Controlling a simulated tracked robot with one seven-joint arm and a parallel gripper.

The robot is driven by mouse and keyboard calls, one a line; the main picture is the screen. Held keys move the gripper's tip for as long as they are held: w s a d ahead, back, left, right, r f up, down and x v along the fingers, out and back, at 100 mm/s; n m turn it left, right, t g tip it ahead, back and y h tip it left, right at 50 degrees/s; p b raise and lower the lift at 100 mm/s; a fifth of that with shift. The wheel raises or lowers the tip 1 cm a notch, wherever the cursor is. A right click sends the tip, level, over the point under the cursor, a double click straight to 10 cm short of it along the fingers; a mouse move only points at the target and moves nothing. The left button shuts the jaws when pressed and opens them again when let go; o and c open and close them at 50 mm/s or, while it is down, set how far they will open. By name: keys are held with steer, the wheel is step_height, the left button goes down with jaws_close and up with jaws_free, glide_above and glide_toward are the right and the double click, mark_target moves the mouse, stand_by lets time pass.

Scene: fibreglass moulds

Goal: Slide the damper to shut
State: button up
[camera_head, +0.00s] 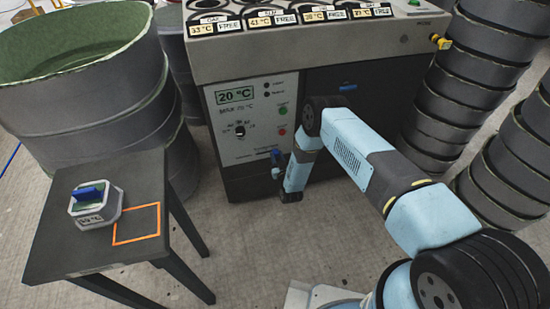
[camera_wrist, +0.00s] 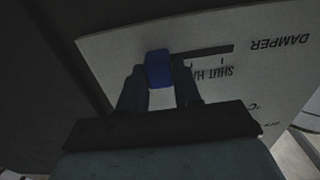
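The damper's blue knob (camera_wrist: 158,68) stands out of a dark straight slot (camera_wrist: 210,51) in a pale panel, seen upside down in the wrist view. The knob is at the slot's left end there, away from the SHUT marking (camera_wrist: 222,72). My gripper (camera_wrist: 160,78) has one finger on each side of the knob, close against it, and looks shut on it. In the head view my gripper (camera_head: 277,172) is at the low right edge of the cabinet's control panel (camera_head: 243,120); its grip is too small to make out there.
The grey cabinet (camera_head: 330,55) has a display and a dial above the damper. A dark table (camera_head: 75,245) at left carries a pale box with a blue handle (camera_head: 92,193) beside an orange outlined square (camera_head: 137,223). Round moulds (camera_head: 455,105) are stacked at right; a large tub (camera_head: 95,100) stands at left.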

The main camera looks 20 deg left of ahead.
jaws_close()
steer(key=s+a, duration=0.1)
steer(key=a, duration=0.1)
steer(key=s+a, duration=0.2)
steer(key=a, duration=0.1)
steer(key=s+a, duration=0.1)
steer(key=a, duration=0.1)
steer(key=shift+s+a, duration=0.15)
steer(key=shift+s, duration=0.1)
steer(key=shift+o, duration=2.4)
jaws_free()
steer(key=v, duration=1.3)
steer(key=shift+s+d, duration=0.25)
steer(key=shift+s, duration=0.05)
